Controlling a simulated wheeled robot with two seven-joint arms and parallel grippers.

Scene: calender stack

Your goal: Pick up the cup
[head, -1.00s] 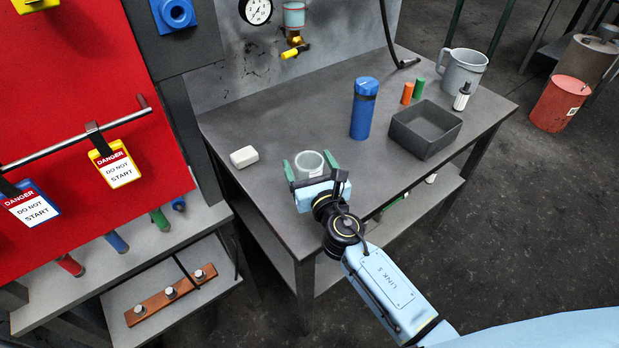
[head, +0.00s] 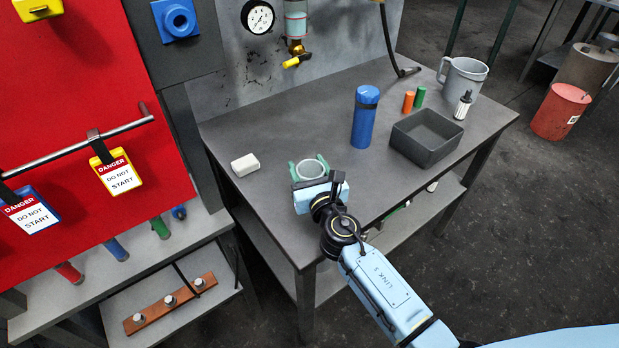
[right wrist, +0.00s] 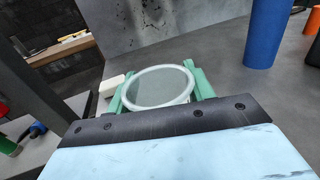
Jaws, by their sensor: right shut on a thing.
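The cup (head: 311,169) is pale grey-green, open at the top and upright, near the front left part of the grey table. It also shows in the right wrist view (right wrist: 159,87), between the two green fingers. My right gripper (head: 309,166) is shut on the cup, with one finger on each side of it. The palm hides the cup's lower part, so I cannot tell whether its base touches the table. My left gripper is not in view.
On the table (head: 290,120) stand a blue bottle (head: 365,117), a dark open bin (head: 427,138), a grey jug (head: 463,77), and small orange and green cylinders. A white block (head: 245,164) lies left of the cup. A red panel with danger tags (head: 117,171) stands at the left.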

